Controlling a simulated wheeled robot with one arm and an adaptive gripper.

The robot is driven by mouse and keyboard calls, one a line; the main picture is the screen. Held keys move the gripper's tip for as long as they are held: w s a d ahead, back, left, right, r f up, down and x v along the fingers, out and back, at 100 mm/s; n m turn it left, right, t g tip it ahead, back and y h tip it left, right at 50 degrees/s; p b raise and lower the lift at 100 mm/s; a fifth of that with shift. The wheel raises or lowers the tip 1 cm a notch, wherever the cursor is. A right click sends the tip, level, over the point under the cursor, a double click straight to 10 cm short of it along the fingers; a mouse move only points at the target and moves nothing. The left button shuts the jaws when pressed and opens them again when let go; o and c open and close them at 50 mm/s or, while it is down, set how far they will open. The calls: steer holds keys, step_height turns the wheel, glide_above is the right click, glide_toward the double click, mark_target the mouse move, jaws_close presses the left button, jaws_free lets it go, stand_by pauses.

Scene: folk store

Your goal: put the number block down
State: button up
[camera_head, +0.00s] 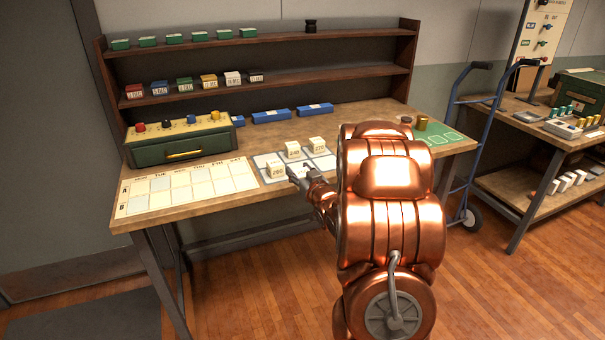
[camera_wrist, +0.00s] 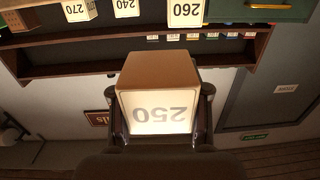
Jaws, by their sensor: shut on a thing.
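In the wrist view, my gripper (camera_wrist: 158,132) is shut on a pale number block (camera_wrist: 165,106) with a tan face; its lit face reads 250, upside down in the picture. In the head view, my gripper (camera_head: 300,175) is at the front of the workbench, close to the block marked 260 (camera_head: 276,170). Blocks marked 240 (camera_head: 293,150) and 270 (camera_head: 317,145) stand behind on a grey mat with pale squares (camera_head: 267,160). These three blocks also show along the top of the wrist view.
A calendar sheet (camera_head: 150,198) lies left of the grey mat. A green box with coloured knobs (camera_head: 180,140) stands behind the sheet. Blue trays (camera_head: 271,116) lie at the back under the shelves (camera_head: 340,78). My arm covers the bench between the mat and the green mat (camera_head: 440,137).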

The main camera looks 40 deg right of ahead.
steer(key=s+d+f+b, duration=0.1)
steer(key=s+d+f, duration=0.2)
steer(key=s+d, duration=0.1)
steer(key=shift+s+d+f+h, duration=0.15)
steer(key=shift+s+h, duration=0.15)
steer(key=shift+s, duration=0.45)
